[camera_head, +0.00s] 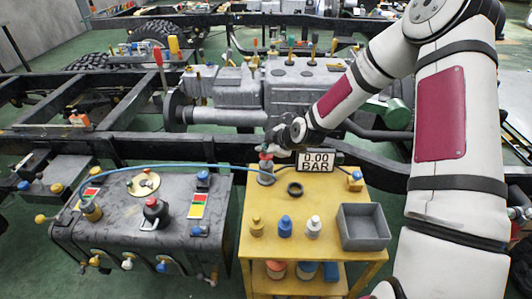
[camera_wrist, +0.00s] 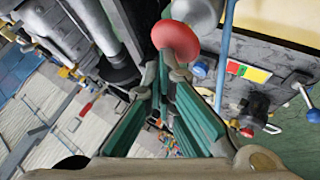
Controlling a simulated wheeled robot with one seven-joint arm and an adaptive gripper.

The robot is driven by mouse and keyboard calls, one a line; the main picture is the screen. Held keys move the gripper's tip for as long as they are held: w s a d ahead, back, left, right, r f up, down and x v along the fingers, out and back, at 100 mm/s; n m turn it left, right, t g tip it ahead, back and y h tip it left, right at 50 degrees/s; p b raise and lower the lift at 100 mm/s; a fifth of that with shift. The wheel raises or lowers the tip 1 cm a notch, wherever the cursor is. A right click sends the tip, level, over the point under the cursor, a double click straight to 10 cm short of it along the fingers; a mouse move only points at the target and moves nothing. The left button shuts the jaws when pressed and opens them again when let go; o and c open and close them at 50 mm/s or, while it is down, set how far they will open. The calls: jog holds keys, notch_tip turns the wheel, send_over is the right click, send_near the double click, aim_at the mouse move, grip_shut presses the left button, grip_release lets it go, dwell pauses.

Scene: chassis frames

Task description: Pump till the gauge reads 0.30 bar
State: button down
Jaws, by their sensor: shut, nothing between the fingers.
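The gauge (camera_head: 316,160) at the back of the yellow cart reads 0.00 BAR. The pump (camera_head: 265,175) is a grey cylinder with a red knob (camera_head: 266,156) on top, at the cart's back left corner. A blue hose (camera_head: 175,167) runs from the pump to a brass fitting on the grey tank at left. My gripper (camera_head: 272,146) is shut and empty, right at the red knob. In the wrist view the red knob (camera_wrist: 177,40) shows just beyond my fingertips (camera_wrist: 165,68). I cannot tell whether they touch it.
On the yellow cart (camera_head: 255,240) are a black ring (camera_head: 295,189), three small bottles and a grey bin (camera_head: 364,227). The grey tank (camera_head: 120,225) carries gauges and knobs. A vehicle chassis with an engine (camera_head: 235,95) stands behind.

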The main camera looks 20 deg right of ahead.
aim_at(265, 155)
jog(key=shift+f+b, duration=0.3)
jog(key=shift+f, duration=0.35)
dwell(0.4)
jog(key=shift+r, duration=0.15)
dwell(0.3)
jog(key=shift+r+p, duration=0.9)
jog(key=shift+r, duration=0.6)
jog(key=shift+r+p, duration=1.25)
jog(key=shift+r, duration=1.25)
